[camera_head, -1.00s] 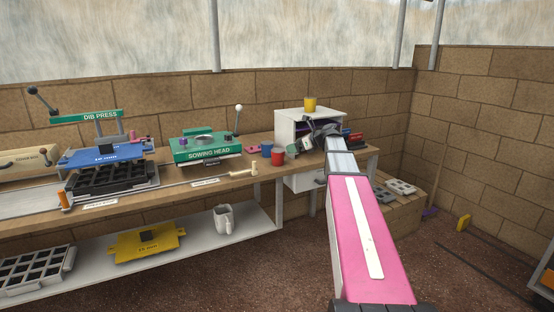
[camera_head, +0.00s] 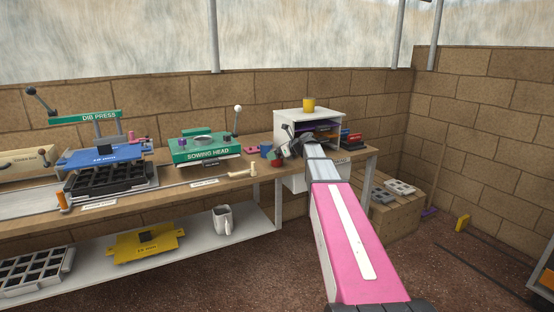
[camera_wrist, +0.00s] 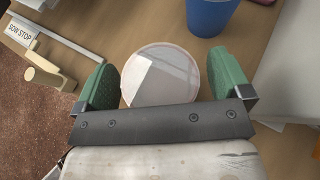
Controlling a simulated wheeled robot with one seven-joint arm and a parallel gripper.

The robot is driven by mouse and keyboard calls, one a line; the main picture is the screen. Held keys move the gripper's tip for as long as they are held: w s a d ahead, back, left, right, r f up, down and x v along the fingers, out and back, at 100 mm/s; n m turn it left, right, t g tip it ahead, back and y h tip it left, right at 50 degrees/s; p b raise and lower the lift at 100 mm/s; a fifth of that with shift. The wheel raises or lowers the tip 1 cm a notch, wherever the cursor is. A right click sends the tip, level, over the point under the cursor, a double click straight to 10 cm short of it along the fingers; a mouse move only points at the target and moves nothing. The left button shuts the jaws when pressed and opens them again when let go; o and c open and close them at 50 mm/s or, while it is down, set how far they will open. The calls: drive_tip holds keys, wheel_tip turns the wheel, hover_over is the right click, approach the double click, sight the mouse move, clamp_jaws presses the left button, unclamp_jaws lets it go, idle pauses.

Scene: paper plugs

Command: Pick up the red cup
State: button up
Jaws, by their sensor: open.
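The red cup (camera_head: 276,162) stands on the bench in the head view, partly hidden by my gripper (camera_head: 286,146) above it. In the wrist view a round, pale, pinkish-rimmed shape, apparently the cup's top (camera_wrist: 160,75), lies between the two green fingers of my gripper (camera_wrist: 163,68). The fingers are open, one on each side of it, and I see no clear contact. The cup's red side is hidden in the wrist view.
A blue cup (camera_head: 266,150) stands just beside the red one; it also shows in the wrist view (camera_wrist: 208,14). A white shelf box (camera_head: 292,120) with a yellow cup (camera_head: 308,105) on top stands close to the right. A wooden-handled stop (camera_head: 243,173) lies left.

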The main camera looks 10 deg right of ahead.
drive_tip(key=c, duration=1)
drive_tip(key=shift+r, duration=0.2)
